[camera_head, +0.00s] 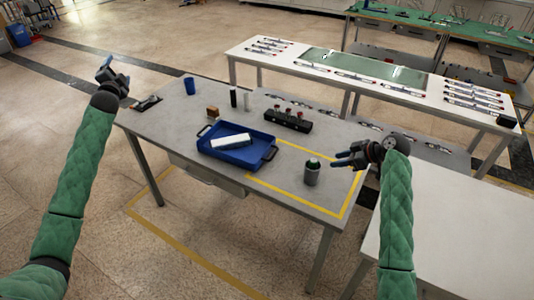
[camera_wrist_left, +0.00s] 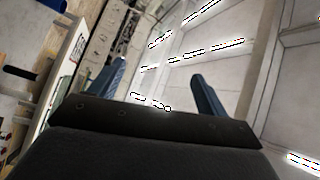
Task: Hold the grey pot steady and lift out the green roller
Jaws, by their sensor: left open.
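The grey pot (camera_head: 312,175) stands upright on the grey table near its front right, inside a yellow-taped area. My left gripper (camera_head: 106,66) is raised beyond the table's left end, far from the pot. In the left wrist view its two blue fingers (camera_wrist_left: 155,80) are apart, with nothing between them.
A blue tray (camera_head: 268,154) with a white item is left of the pot. Behind are a black rack (camera_head: 288,123), a brown block (camera_head: 213,112), a blue cup (camera_head: 189,86) and dark and white cylinders. A white table (camera_head: 470,225) stands close on the right.

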